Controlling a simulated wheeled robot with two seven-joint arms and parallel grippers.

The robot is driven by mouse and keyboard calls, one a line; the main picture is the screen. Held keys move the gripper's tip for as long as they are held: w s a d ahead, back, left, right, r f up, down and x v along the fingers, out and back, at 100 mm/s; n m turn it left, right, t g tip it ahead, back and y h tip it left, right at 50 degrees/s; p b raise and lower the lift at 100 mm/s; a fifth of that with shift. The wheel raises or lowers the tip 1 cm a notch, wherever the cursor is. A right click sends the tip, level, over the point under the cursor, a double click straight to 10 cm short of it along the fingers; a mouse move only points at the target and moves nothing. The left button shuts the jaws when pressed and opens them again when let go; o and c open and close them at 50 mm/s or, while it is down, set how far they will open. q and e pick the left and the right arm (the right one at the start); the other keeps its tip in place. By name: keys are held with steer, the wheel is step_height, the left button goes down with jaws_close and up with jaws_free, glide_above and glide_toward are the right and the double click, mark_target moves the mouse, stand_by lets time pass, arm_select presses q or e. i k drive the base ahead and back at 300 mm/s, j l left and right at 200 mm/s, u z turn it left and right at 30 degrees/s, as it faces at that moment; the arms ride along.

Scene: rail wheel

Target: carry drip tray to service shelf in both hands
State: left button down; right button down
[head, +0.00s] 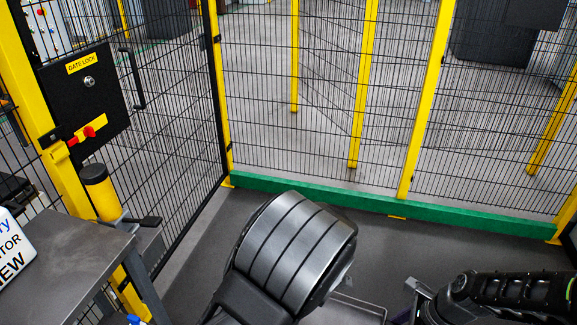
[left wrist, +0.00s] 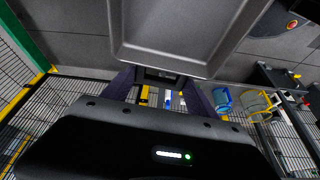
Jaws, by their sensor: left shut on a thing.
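The drip tray (left wrist: 180,32) is a shallow grey tray with a raised rim, at the top of the left wrist view. My left gripper (left wrist: 158,84) is shut on its near edge, with dark fingers on either side. In the head view, only a thin pale piece of what looks like the tray's rim (head: 366,303) shows at the bottom. My grey arm link hides the left gripper there. Part of my right gripper (head: 408,306) shows at the bottom, close to that rim. Its jaws and any contact with the tray cannot be made out. I cannot identify the service shelf with certainty.
A grey metal table (head: 75,255) with a white sign (head: 12,250) stands at the left. A yellow post with a black cap (head: 101,192) is beside it. Mesh fencing with a green base rail (head: 400,205) closes the far side. Some grey floor (head: 200,255) is clear.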

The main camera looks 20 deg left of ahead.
mark_target(42, 293)
steer(key=i+z, duration=0.25)
steer(key=i, duration=0.85)
steer(key=u, duration=3.5)
